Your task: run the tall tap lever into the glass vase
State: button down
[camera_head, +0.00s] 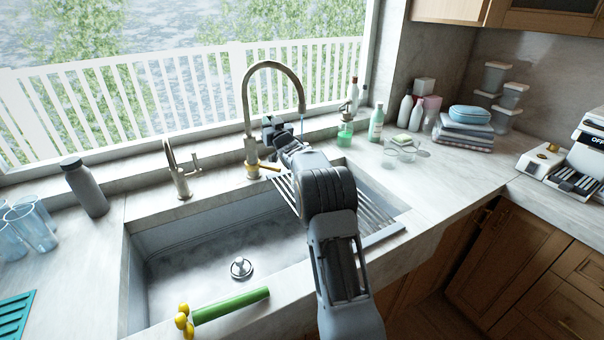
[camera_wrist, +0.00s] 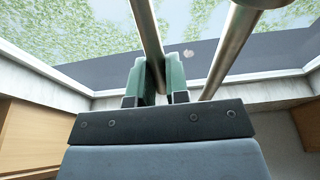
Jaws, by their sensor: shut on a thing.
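The tall tap (camera_head: 246,100) stands behind the sink, its neck arching to the right. A thin pale blue line runs down below the spout end, perhaps water. A brass-coloured lever (camera_head: 268,167) shows low on the tap. My gripper (camera_head: 272,128) is beside the tap column. In the wrist view, my gripper's green fingers (camera_wrist: 162,82) are shut on a metal rod (camera_wrist: 149,38) of the tap; I cannot tell if it is the lever or the neck. A second metal rod (camera_wrist: 232,45) passes to the right. I cannot make out the glass vase; my arm hides part of the sink.
A small tap (camera_head: 180,175) and a grey bottle (camera_head: 85,188) stand left of the tall tap. A green-handled thing (camera_head: 230,305) lies on the sink's front edge. Soap bottles (camera_head: 345,130) and glassware (camera_head: 404,146) are at the right. The sink's left part is clear.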

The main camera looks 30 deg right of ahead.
jog(key=shift+s+f+t+b, duration=0.2)
jog(key=shift+t+b, duration=0.1)
jog(key=shift+b, duration=0.55)
jog(key=shift+w+r+p, duration=0.15)
jog(key=shift+r+p, duration=0.2)
jog(key=shift+p, duration=0.4)
jog(key=shift+w+r+g+p, duration=0.1)
jog(key=shift+w+g+p, duration=0.3)
jog(key=shift+p, duration=0.65)
jog(key=w+g+p, duration=0.1)
jog(key=g+p, duration=0.1)
jog(key=p, duration=0.6)
jog(key=shift+w+r+g, duration=0.1)
jog(key=shift+w+g, duration=0.1)
jog(key=shift+g, duration=0.1)
jog(key=c, duration=1.3)
grip_release()
jog(key=shift+w+f, duration=0.1)
jog(key=shift+f, duration=0.2)
jog(key=shift+c, duration=0.2)
jog(key=o, duration=0.3)
jog(key=shift+r, duration=0.1)
